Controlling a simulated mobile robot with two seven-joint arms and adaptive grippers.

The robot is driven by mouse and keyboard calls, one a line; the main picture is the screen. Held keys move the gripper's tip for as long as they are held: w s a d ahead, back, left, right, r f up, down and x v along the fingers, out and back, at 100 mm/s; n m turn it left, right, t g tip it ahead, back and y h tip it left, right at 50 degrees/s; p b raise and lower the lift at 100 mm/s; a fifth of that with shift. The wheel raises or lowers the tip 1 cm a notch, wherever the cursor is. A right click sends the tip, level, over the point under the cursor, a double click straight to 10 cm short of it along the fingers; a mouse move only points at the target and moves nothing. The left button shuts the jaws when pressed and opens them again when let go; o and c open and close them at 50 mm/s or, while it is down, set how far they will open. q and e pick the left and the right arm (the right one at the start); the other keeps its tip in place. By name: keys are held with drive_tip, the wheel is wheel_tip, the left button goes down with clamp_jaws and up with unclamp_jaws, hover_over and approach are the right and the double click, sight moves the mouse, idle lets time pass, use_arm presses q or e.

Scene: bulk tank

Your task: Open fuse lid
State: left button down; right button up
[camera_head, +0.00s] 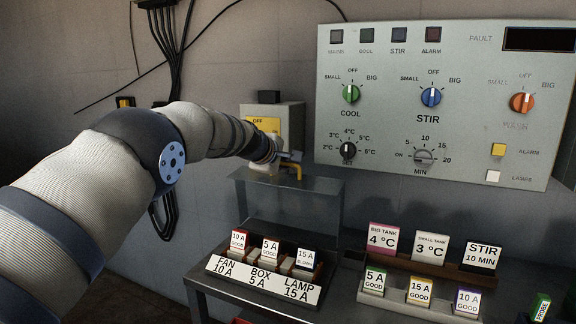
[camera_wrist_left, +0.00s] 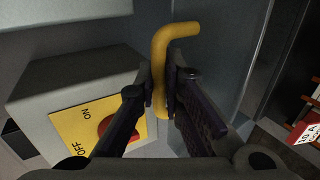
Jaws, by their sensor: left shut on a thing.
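The fuse lid (camera_head: 310,205) is a clear, see-through panel that stands about upright at the back of the fuse box (camera_head: 228,285). Its yellow hooked handle (camera_head: 298,170) is at the lid's top edge. My left gripper (camera_head: 287,160) is at this handle. In the left wrist view, my left gripper (camera_wrist_left: 162,95) is shut on the yellow handle (camera_wrist_left: 172,38), whose bent end sticks out above the fingers. The fuse box below is uncovered and holds several fuses (camera_head: 270,248) behind the labels FAN, BOX and LAMP. My right gripper is not in view.
A grey switch box (camera_head: 290,115) with a yellow plate is close behind my left wrist. A control panel (camera_head: 445,100) with knobs hangs on the wall at right. A rack (camera_head: 400,303) of spare fuses and label cards (camera_head: 430,247) stand right of the fuse box.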

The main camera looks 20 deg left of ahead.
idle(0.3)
use_arm(q)
drive_tip(key=c, duration=1.7)
unclamp_jaws()
drive_tip(key=shift+s, duration=0.1)
drive_tip(key=v, duration=1.2)
drive_tip(key=shift+r, duration=0.1)
